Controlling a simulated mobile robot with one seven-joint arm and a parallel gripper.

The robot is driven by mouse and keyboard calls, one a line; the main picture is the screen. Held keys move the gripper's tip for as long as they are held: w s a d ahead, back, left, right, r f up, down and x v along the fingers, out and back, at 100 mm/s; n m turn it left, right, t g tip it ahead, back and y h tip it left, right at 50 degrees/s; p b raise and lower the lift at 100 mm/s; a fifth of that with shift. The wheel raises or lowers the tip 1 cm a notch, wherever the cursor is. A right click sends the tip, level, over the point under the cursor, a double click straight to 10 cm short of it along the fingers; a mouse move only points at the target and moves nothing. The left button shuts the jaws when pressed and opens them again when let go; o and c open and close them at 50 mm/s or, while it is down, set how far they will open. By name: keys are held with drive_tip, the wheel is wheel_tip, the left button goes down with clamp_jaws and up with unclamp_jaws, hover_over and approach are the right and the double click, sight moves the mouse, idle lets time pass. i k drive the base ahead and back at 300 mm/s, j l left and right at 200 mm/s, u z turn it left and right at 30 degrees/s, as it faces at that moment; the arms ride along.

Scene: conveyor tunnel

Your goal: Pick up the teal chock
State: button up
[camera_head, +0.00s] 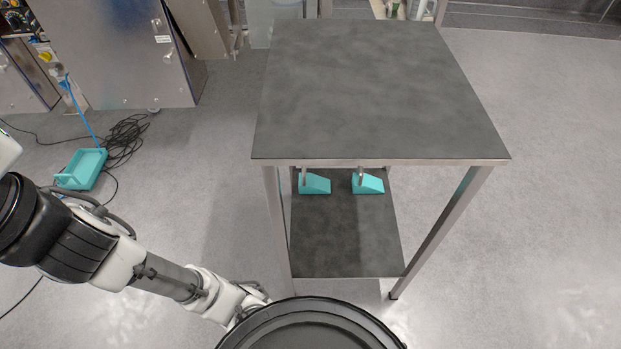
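Two teal wedge-shaped chocks rest on the lower shelf (345,240) of a grey table, under its top. The left chock (315,185) and the right chock (370,185) sit side by side with a gap between them, near the top's front edge in the picture. A thin metal piece stands in front of part of each one. My arm reaches in from the left, and its end drops behind my round black base part at the bottom. The fingers of my gripper are not visible, and no chock is seen in its hold.
The table top (370,90) is bare and overhangs the shelf; metal legs (440,230) stand at its corners. A teal tray (84,168) and coiled black cable (127,138) lie on the floor at left. Metal cabinets (115,50) stand behind. The floor at right is clear.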

sight(309, 184)
drive_tip(key=i+j, duration=0.25)
drive_tip(key=j, duration=0.15)
drive_tip(key=i+j, duration=0.25)
drive_tip(key=j, duration=0.15)
drive_tip(key=i+j, duration=0.25)
drive_tip(key=j, duration=0.15)
drive_tip(key=i+j, duration=0.25)
drive_tip(key=j, duration=0.15)
drive_tip(key=i+j, duration=0.2)
drive_tip(key=j, duration=0.2)
drive_tip(key=i+j, duration=0.25)
drive_tip(key=j, duration=0.15)
drive_tip(key=i+j+z, duration=0.15)
drive_tip(key=z, duration=0.2)
drive_tip(key=i+j+z, duration=0.1)
drive_tip(key=j+z, duration=0.25)
drive_tip(key=z, duration=1.3)
drive_tip(key=i+z, duration=0.35)
drive_tip(key=i, duration=0.1)
